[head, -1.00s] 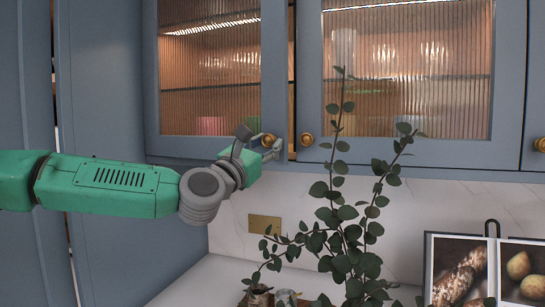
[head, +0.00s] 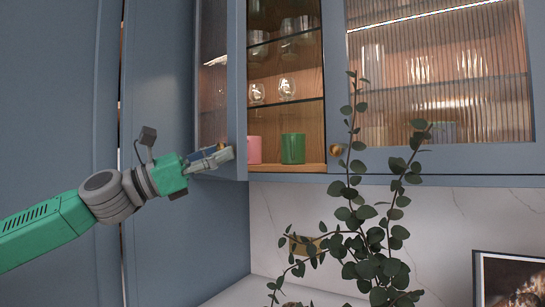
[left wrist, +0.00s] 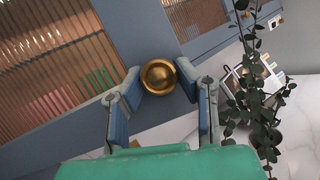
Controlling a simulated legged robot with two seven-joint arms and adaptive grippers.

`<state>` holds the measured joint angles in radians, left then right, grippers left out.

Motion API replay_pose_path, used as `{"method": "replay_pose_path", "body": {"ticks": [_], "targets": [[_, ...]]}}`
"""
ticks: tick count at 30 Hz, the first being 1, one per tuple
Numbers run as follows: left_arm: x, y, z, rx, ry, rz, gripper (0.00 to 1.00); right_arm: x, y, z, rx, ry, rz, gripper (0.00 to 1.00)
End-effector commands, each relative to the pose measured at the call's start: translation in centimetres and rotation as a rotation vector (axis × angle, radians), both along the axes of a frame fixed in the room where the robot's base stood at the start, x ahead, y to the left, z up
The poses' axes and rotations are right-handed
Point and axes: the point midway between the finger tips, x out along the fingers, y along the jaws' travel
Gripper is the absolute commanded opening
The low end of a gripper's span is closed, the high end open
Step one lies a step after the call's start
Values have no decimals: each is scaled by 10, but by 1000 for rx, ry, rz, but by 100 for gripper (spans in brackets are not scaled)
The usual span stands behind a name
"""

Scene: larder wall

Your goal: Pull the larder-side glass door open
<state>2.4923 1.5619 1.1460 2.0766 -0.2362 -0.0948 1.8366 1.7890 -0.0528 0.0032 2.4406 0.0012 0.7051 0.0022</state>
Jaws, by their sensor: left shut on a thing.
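The larder-side glass door (head: 237,80) is the left one, blue-framed with ribbed glass. It stands swung out, seen at a steep angle, with the cabinet interior open to its right. My left gripper (head: 222,156) is at the door's lower corner, shut on its round brass knob. The left wrist view shows the knob (left wrist: 158,76) between the two fingertips of the left gripper (left wrist: 160,84). In the head view the fingers mostly hide the knob. My right gripper is not in view.
Inside are glass shelves with glasses, a pink mug (head: 254,149) and a green mug (head: 293,148). The right glass door (head: 440,158) is shut, with its own brass knob (head: 336,150). A leafy plant (head: 385,235) rises in front. A tall blue panel (head: 160,230) stands left.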

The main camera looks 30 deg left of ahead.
Motion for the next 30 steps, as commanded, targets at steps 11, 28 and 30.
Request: {"method": "replay_pose_path", "body": {"ticks": [11,28,30], "targets": [[-61,48,12,-4,-10,-174,0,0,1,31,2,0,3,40],[-109,97,11,-3,-15,-332,0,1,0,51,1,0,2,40],[-109,98,10,-3,-16,-335,0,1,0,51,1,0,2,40]]}}
